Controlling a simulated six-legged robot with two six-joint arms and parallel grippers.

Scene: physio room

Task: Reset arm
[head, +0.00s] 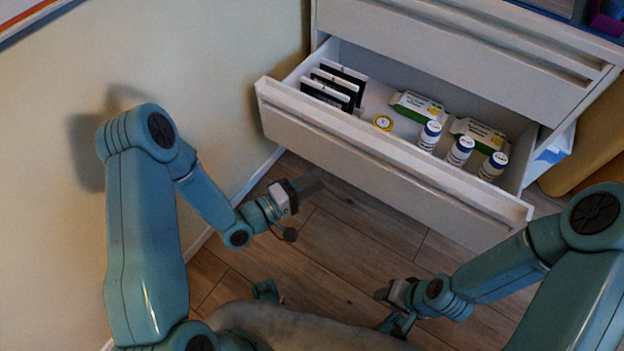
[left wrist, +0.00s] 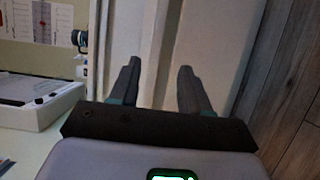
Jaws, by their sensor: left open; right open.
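My left gripper (head: 308,186) is in front of the left end of the open drawer, below its front edge, in the head view. In the left wrist view its two fingers (left wrist: 157,88) are spread apart with nothing between them. A pale panel lies beyond the fingers there. My right gripper (head: 384,295) is low over the wooden floor in front of the drawer, at the lower right of the head view. It is open, and I see nothing held in it.
A wall (head: 215,70) stands close at left. Wooden floor (head: 335,255) lies free between my arms.

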